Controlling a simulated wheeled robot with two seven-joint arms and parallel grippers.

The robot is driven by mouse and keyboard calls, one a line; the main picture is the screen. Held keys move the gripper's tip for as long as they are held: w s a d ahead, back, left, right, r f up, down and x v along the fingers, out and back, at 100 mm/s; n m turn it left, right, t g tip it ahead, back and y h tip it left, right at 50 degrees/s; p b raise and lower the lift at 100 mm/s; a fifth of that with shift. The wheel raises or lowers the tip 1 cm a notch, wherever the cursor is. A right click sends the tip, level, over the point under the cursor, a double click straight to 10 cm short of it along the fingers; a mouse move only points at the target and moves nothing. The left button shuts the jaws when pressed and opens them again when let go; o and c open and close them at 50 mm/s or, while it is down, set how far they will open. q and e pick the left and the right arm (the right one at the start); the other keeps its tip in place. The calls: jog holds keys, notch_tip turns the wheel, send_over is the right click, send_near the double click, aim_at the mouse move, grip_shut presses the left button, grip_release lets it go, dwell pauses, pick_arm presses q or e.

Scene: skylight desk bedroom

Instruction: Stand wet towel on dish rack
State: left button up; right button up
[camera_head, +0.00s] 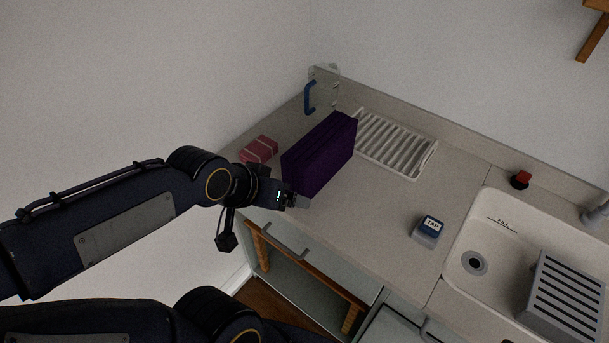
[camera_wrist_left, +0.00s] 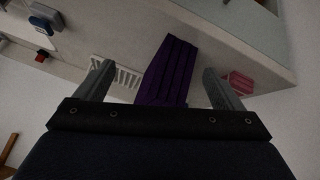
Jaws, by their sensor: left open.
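The purple folded towel (camera_head: 320,157) stands upright on its long edge on the counter, left of the white slatted dish rack (camera_head: 432,160). My left gripper (camera_head: 299,200) is at the towel's near lower end. In the left wrist view my left gripper (camera_wrist_left: 157,68) is open, and the towel (camera_wrist_left: 168,72) shows in the gap ahead of its fingers; I cannot tell whether it touches them. The dish rack (camera_wrist_left: 126,78) shows partly behind the left finger. My right gripper is not in view.
A pink block (camera_head: 259,149) lies left of the towel. A blue handle (camera_head: 309,97) stands behind it. The counter (camera_head: 375,220) between is clear.

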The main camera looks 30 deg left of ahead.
pick_arm(q)
jog(key=w+a+r+m+t+y+p, duration=0.1)
jog(key=w+a+r+t+p, duration=0.15)
jog(key=w, duration=0.65)
jog(key=m+p, duration=0.2)
send_near(321, 137)
jog(key=shift+w+f+t+h, duration=0.3)
jog(key=shift+w+f+t, duration=0.05)
jog(key=shift+w+f, duration=0.55)
jog(key=shift+m, duration=0.3)
jog(key=b+x, duration=0.2)
jog(key=x, duration=0.1)
jog(key=b+x, duration=0.2)
jog(key=x, duration=0.2)
jog(key=shift+s+a+f, duration=0.1)
jog(key=shift+f, duration=0.3)
jog(key=shift+w+f, duration=0.15)
jog(key=shift+w, duration=0.2)
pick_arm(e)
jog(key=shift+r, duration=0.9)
pick_arm(q)
jog(key=c, duration=1.7)
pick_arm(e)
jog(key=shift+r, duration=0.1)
